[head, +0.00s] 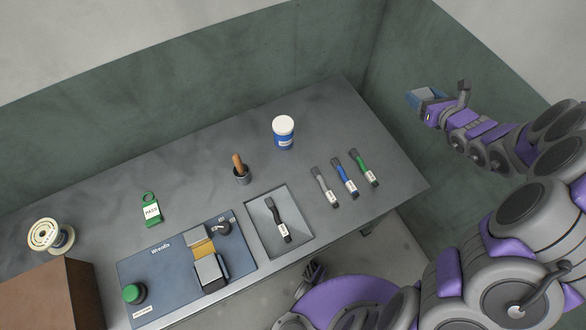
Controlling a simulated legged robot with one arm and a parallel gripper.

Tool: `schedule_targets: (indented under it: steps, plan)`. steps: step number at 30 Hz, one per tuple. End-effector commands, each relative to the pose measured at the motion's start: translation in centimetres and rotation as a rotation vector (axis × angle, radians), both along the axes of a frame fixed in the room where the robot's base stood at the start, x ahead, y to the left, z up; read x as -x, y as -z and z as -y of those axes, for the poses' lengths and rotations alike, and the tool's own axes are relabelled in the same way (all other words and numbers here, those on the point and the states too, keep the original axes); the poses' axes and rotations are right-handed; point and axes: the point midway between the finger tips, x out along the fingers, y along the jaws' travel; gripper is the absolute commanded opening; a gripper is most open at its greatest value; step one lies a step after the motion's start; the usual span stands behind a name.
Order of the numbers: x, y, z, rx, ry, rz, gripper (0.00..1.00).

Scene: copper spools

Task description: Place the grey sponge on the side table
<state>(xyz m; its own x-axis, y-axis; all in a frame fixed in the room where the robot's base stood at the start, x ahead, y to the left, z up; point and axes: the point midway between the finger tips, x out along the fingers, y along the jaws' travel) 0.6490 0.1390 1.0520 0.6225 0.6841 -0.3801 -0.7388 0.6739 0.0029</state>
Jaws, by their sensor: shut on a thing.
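My gripper (443,100) is raised at the upper right, beyond the right end of the workbench. It is shut on a small block with grey and blue faces, the grey sponge (424,94) as far as I can tell. The fingers hide part of it, and it hangs clear of the bench. I cannot make out a side table for certain. A brown box-shaped thing (55,295) stands at the lower left, in front of the bench's left end, and I cannot tell what it is.
Walls close the back and right.

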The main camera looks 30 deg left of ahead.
Motion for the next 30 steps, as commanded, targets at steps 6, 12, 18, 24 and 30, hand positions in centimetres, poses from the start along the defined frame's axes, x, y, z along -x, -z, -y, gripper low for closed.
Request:
schedule_targets:
  steps: [6,12,18,24,30]
  plan:
    - [0.8,6.6,-3.3,0.001,-0.17,-0.007,0.41]
    - [2.8,12.8,-5.2,-0.001,-0.316,-0.008,0.41]
    - [5.5,18.6,-6.1,-0.003,-0.439,-0.007,0.41]
    - [7.5,21.9,-6.2,-0.001,-0.511,-0.005,0.41]
    - [7.9,22.6,-6.2,-0.002,-0.531,-0.001,0.41]
